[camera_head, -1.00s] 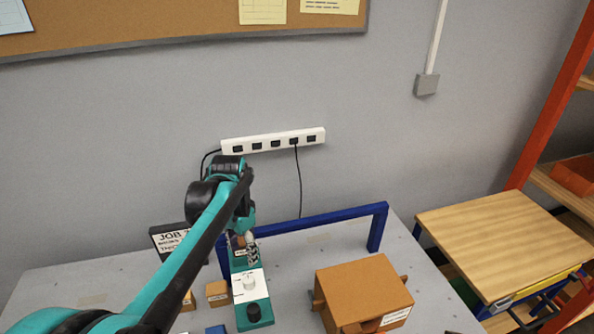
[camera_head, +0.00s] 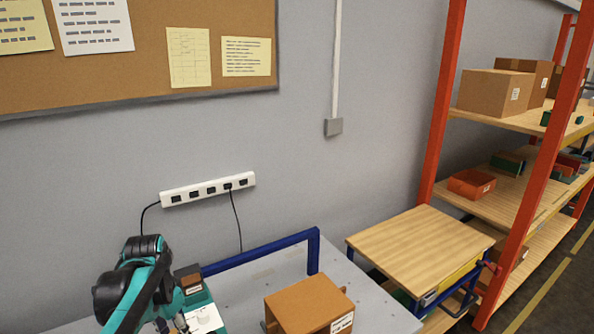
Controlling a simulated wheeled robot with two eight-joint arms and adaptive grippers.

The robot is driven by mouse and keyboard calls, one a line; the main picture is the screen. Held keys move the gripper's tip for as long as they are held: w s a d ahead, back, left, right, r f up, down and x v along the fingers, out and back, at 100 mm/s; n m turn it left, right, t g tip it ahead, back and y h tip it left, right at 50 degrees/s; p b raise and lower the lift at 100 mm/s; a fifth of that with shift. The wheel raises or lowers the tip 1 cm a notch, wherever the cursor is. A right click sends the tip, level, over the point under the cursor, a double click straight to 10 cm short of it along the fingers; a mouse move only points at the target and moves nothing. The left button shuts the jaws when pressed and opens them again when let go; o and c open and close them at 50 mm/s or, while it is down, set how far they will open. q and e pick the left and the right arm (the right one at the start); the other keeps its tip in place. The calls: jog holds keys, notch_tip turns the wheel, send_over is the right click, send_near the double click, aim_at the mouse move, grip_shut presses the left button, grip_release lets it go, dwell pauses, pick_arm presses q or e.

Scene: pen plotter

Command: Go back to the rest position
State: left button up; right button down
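My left arm (camera_head: 130,290), teal and black, comes in from the lower left. Its gripper (camera_head: 172,324) points down at the bottom edge, over the left part of the table. Its two fingertips look apart, with nothing visible held between them. The teal plotter device with a white plate (camera_head: 205,320) is beside and under it, partly hidden and cut off by the frame. A small dark brown block (camera_head: 189,279) shows at the back of the device. My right gripper is not in view.
A blue rail frame (camera_head: 265,251) stands along the back of the grey table (camera_head: 375,303). A brown box (camera_head: 310,304) sits right of the plotter. A wood-topped cart (camera_head: 420,243) and an orange-framed shelf (camera_head: 437,130) stand to the right. A power strip (camera_head: 208,189) is on the wall.

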pick_arm(q)
jog(key=s+d+f+n+t+b, duration=0.4)
jog(key=s+d+f+t+b, duration=0.2)
jog(key=s+d+f+b, duration=0.3)
notch_tip(320, 180, down, 4)
jog(key=shift+s+d+f+n+t+b, duration=0.15)
jog(key=shift+s+d+n+t+b, duration=0.1)
jog(key=shift+d+n+t+b, duration=0.3)
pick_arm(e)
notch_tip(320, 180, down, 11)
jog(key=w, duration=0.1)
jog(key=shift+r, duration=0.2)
